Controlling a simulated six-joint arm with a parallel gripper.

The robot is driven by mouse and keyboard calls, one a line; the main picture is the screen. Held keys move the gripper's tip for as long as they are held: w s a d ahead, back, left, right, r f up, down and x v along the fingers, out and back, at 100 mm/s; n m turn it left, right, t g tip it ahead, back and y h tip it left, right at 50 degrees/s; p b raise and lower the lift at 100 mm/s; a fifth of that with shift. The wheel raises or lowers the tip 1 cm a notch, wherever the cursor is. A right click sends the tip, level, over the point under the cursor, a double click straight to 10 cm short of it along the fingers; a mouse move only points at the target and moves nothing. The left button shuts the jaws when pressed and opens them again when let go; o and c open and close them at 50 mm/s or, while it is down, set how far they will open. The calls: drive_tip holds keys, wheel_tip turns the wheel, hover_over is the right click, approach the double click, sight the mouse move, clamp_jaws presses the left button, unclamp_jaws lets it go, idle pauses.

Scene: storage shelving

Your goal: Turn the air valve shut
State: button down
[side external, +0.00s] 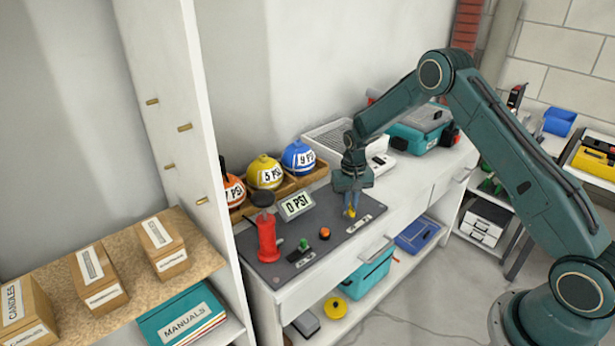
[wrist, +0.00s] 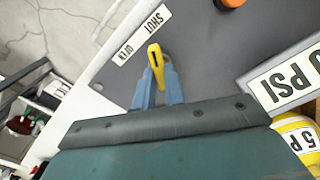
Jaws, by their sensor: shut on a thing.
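The air valve's yellow handle (wrist: 154,55) stands on a dark grey panel (wrist: 205,45) beside a label reading SHUT and OPEN (wrist: 142,35). In the wrist view the handle lies between the two blue fingers of my gripper (wrist: 156,88), which are shut on it. In the side view my gripper (side external: 351,208) points straight down at the panel's right end, with a bit of the yellow handle (side external: 351,212) showing between the fingers. The handle's base is partly hidden. A display (side external: 297,205) on the panel reads 0 PSI.
Behind are orange, yellow (side external: 264,172) and blue (side external: 298,157) balls marked with PSI values. A white shelf upright (side external: 185,130) stands left.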

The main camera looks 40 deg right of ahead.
drive_tip(key=shift+m, duration=1.6)
drive_tip(key=c, duration=1.5)
unclamp_jaws()
drive_tip(key=shift+o, duration=0.2)
wheel_tip(320, 180, up, 14)
drive_tip(key=shift+r, duration=0.1)
